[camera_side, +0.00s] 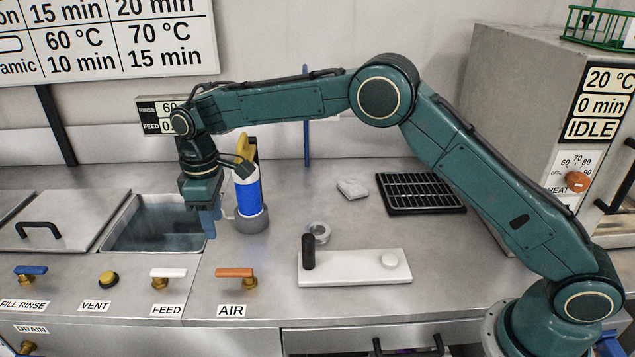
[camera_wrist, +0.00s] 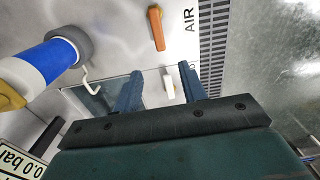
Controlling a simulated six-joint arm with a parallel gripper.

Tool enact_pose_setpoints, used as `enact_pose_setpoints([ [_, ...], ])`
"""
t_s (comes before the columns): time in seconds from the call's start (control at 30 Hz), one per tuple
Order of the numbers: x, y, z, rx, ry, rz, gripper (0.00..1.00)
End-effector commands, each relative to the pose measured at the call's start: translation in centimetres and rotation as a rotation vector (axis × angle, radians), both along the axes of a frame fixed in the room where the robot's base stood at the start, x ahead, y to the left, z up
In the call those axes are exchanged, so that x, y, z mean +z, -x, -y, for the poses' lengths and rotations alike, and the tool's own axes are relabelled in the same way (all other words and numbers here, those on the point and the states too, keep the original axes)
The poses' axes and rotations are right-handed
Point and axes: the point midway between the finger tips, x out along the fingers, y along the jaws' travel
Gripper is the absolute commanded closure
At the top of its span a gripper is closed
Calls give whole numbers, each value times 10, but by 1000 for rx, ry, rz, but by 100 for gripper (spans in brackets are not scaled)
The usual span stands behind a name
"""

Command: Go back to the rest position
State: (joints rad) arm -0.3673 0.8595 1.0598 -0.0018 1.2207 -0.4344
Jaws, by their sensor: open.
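My gripper (camera_side: 208,222) hangs pointing down at the right rim of an open sink-like basin (camera_side: 118,243) in the side view. Its blue fingers (camera_wrist: 159,88) stand apart in the wrist view, with nothing seen between them. The arm reaches across the counter from the right, with its elbow raised. A blue and white canister (camera_side: 248,190) with a yellow top stands in a grey base just right of the gripper. It also shows at the left of the wrist view (camera_wrist: 42,64).
A metal lid (camera_side: 70,215) lies left of the basin. Valve handles, including the orange AIR handle (camera_side: 235,272), line the front. A white board (camera_side: 350,268) with a black peg, a grey ring (camera_side: 319,232) and a black rack (camera_side: 420,192) lie right. A grey oven (camera_side: 510,100) stands far right.

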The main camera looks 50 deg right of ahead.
Motion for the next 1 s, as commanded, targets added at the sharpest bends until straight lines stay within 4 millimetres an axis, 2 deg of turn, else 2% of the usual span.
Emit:
enact_pose_setpoints([
  [0.57,9,1,2,-6,-1,3,58],
  [0.77,31,8,15,-39,-10,25,58],
  [1.0,79,31,46,-121,-28,71,58],
])
